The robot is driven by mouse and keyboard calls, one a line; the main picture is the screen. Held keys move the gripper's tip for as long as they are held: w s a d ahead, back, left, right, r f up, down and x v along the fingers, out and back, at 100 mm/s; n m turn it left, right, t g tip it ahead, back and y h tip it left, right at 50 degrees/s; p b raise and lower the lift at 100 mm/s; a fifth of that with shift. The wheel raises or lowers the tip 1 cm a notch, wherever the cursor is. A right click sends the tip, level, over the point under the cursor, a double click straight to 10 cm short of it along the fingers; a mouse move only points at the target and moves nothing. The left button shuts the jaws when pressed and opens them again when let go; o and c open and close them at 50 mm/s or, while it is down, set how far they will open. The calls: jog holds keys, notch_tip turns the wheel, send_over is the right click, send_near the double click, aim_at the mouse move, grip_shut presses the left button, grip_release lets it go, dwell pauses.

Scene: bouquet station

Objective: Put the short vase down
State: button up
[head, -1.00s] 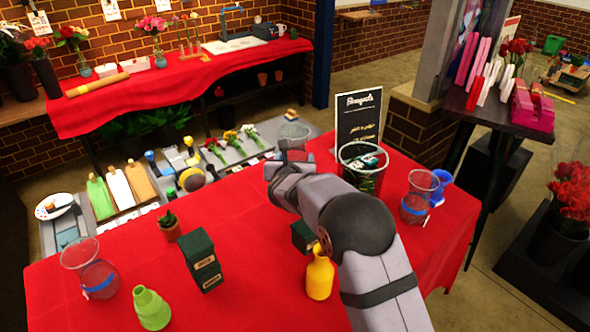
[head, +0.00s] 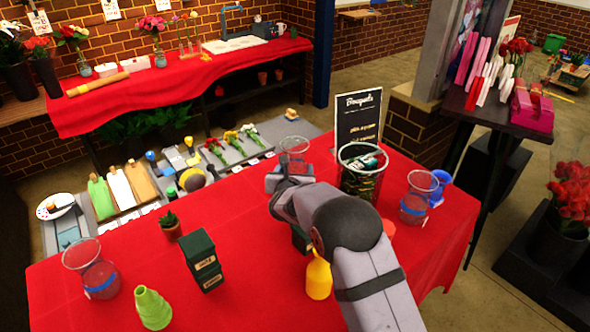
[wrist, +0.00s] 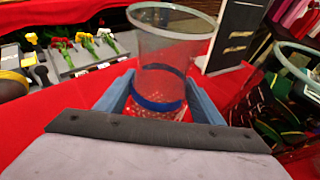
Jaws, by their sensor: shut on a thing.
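My gripper (head: 286,172) is at the far edge of the red table, shut on a clear glass vase (head: 294,144). In the wrist view, the vase (wrist: 172,50) stands upright between the two blue-grey fingers of my gripper (wrist: 160,100). It has a wide round rim and a dark blue band low on its body, at finger height. The inside looks empty. In the head view, my gripper hides the vase's lower part. I cannot tell whether its base touches the red tablecloth (head: 240,215).
A black sign (head: 358,118) and a bin of wrapped items (head: 362,180) stand just right of the vase. Another glass vase (head: 416,205) is farther right, and one (head: 95,278) at left. A dark green box (head: 203,262) and yellow bottle (head: 318,277) stand nearer. Cloth left of my gripper is clear.

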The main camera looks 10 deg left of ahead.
jog(key=o, duration=1.6)
jog(key=shift+c, duration=0.2)
jog(key=shift+r, duration=0.2)
jog(key=shift+s, duration=0.4)
jog(key=b+v, duration=0.3)
jog(key=v, duration=0.8)
jog(key=shift+b, duration=0.35)
jog(key=shift+s, duration=0.15)
